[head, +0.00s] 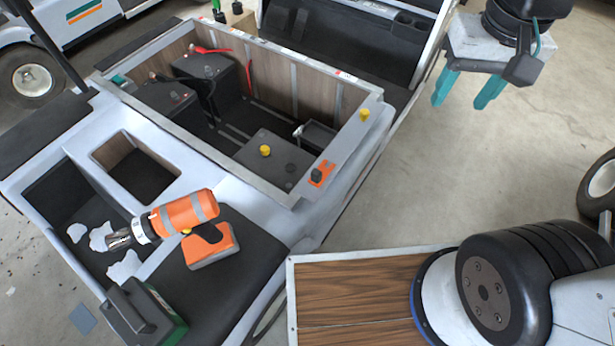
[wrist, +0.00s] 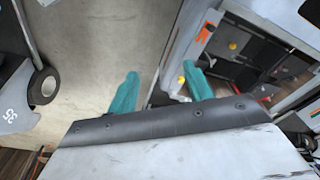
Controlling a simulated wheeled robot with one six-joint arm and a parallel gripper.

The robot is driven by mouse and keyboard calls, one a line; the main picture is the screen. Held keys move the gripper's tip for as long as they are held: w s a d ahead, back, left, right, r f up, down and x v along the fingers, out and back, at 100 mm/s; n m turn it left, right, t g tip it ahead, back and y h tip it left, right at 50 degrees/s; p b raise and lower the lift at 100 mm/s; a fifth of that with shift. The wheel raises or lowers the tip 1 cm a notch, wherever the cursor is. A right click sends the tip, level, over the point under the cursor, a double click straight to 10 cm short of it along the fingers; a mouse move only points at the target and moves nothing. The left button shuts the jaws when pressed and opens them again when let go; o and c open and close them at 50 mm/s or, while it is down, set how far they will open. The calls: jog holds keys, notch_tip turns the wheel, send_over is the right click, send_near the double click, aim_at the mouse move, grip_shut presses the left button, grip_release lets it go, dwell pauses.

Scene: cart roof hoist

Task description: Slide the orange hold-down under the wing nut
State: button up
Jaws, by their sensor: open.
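A small orange piece (head: 323,171), which looks like the hold-down, lies on the grey rim at the near right corner of the open battery bay. A black knob (head: 316,176) sits at its left end. The orange piece also shows in the wrist view (wrist: 205,32). A yellow knob (head: 364,115) stands farther along the same rim, and another yellow knob (head: 265,151) is on a dark battery inside the bay. I cannot tell which knob is the wing nut. My gripper (head: 460,96), with teal fingers, is open and empty, raised to the right of the bay, apart from everything.
The bay (head: 290,190) has a raised metal rim and holds dark batteries with red and black cables. An orange cordless driver (head: 185,213) lies at the left near the black seat. A wood-topped panel (head: 355,285) is in front. Open floor (head: 425,190) lies to the right.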

jog(key=w+a+f+m, duration=0.2)
jog(key=w+a+f, duration=0.3)
jog(key=w+f, duration=0.3)
jog(key=m+g, duration=0.1)
jog(key=m, duration=0.3)
send_over(318, 170)
jog(key=w, duration=0.1)
notch_tip(318, 170, down, 23)
jog(key=f, duration=0.8)
jog(key=shift+s+f, duration=0.25)
jog(key=shift+s, duration=0.1)
grip_shut()
jog(key=shift+r, duration=0.1)
